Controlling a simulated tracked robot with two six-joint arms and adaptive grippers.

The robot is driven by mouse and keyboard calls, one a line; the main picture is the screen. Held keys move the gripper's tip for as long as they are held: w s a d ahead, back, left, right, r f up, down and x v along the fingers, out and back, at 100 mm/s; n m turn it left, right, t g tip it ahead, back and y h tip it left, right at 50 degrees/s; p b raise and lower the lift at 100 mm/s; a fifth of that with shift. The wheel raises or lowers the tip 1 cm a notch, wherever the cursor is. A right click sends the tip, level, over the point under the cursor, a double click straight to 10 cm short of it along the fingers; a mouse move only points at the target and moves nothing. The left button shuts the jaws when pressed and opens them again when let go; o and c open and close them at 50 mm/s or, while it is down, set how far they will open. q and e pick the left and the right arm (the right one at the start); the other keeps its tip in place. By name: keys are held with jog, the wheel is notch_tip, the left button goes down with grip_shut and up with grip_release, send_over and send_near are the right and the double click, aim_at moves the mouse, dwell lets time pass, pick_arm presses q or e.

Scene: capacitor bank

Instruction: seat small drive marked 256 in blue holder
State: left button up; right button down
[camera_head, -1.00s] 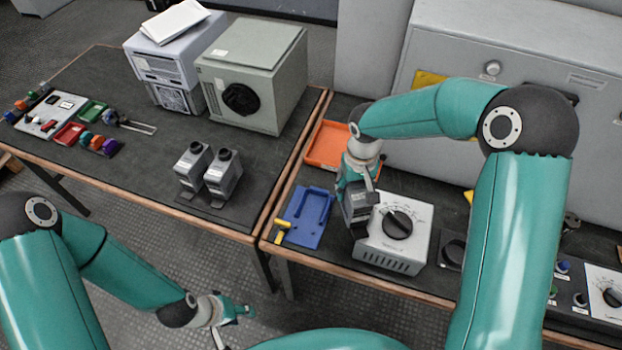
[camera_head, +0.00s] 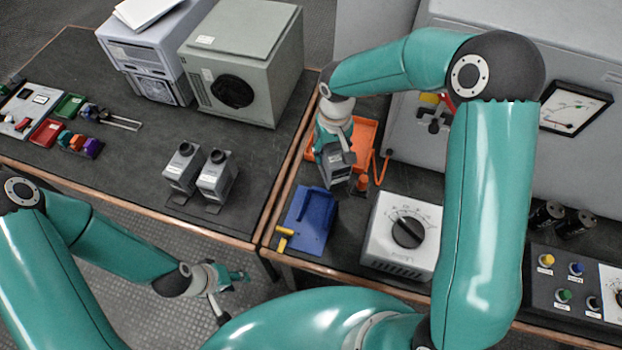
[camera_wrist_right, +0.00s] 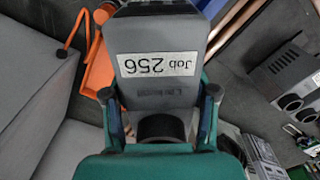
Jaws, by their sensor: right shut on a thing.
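The small drive, a dark grey block, is held in my right gripper (camera_head: 333,147). In the right wrist view the drive (camera_wrist_right: 160,35) carries a white label reading "Job 256", upside down. The gripper's fingers (camera_wrist_right: 160,112) stand on both sides of its black knob end. In the head view the drive (camera_head: 338,172) hangs just behind and right of the blue holder (camera_head: 312,222), apart from it as far as I can see. The holder lies on the right table with a yellow lever (camera_head: 285,237) at its front left. My left gripper (camera_head: 232,294) is open and empty over the floor.
An orange tray (camera_head: 366,133) lies behind the drive. A white dial box (camera_head: 400,235) stands right of the holder. Two similar drives (camera_head: 183,165) (camera_head: 216,176) stand on the left table. A grey cabinet (camera_head: 410,150) bounds the back.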

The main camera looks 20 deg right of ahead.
jog(key=shift+s+d+r, duration=0.1)
jog(key=shift+s+d, duration=0.05)
jog(key=shift+d, duration=0.15)
jog(key=shift+s+d, duration=0.2)
jog(key=shift+d, duration=0.1)
jog(key=shift+s+a+f+m+b, duration=0.1)
jog(key=shift+a+f+m+b, duration=0.1)
jog(key=shift+m+b, duration=0.1)
jog(key=s+a+f+m+b, duration=0.5)
jog(key=a+f+m+b, duration=0.1)
jog(key=f+b, duration=0.2)
jog(key=shift+s+a+f+m+b, duration=0.15)
jog(key=shift+a+f+m+b, duration=0.05)
jog(key=shift+f+m+b, duration=0.1)
jog(key=shift+b, duration=0.35)
jog(key=shift+f+b, duration=1.4)
jog(key=shift+b, duration=0.05)
dwell(0.4)
